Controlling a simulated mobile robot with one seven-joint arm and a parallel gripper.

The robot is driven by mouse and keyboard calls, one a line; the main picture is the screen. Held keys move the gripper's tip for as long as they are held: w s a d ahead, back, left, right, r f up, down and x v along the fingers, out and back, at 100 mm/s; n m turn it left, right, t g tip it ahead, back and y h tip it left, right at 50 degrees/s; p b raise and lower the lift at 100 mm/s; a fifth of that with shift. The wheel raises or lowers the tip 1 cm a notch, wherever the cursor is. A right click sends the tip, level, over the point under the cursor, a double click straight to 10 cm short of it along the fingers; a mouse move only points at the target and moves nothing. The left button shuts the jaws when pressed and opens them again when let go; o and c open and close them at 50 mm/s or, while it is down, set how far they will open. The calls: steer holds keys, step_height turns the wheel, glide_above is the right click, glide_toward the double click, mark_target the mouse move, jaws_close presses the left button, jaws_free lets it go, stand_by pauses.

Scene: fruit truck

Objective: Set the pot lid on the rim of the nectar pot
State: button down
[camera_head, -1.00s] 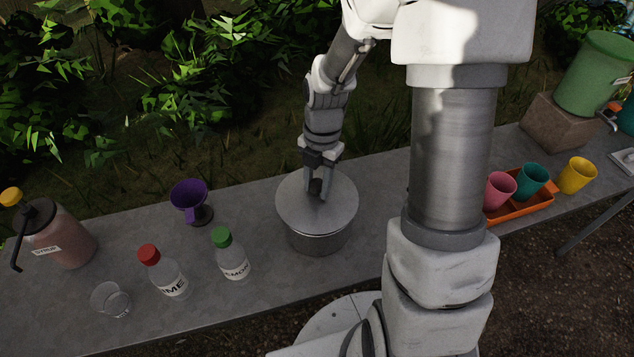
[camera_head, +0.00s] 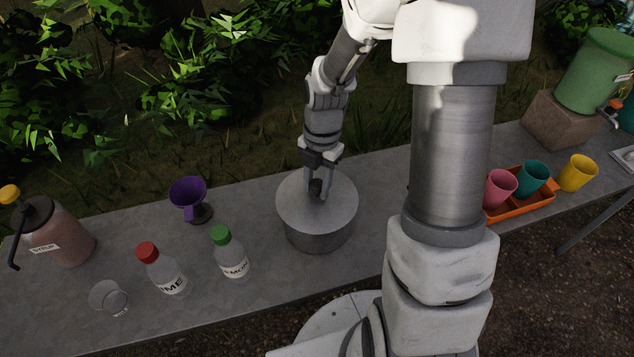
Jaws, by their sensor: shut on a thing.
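The pot lid (camera_head: 335,207) is a round grey metal disc with a dark knob at its middle. The nectar pot (camera_head: 320,240) is a grey metal pot on the grey counter, under the lid. The lid covers the pot's top from this view and looks level; I cannot tell whether it touches the rim all round. My gripper (camera_head: 317,190) points down over the lid, shut on the lid's dark knob. The pot's inside and its rim are hidden by the lid.
Left of the pot stand a purple cup-like vessel (camera_head: 188,195), a green-capped bottle (camera_head: 233,257), a red-capped bottle (camera_head: 165,277), a clear glass (camera_head: 107,297) and a syrup dispenser (camera_head: 60,235). An orange tray (camera_head: 520,207) with cups is at right, beyond my arm.

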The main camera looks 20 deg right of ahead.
steer(key=shift+f, duration=0.2)
steer(key=shift+c, duration=2.2)
jaws_free()
step_height(320, 180, up, 17)
steer(key=w+d+p, duration=0.1)
steer(key=shift+w+d+r+p, duration=0.15)
steer(key=shift+w+d+p, duration=0.05)
steer(key=shift+d+p, duration=0.1)
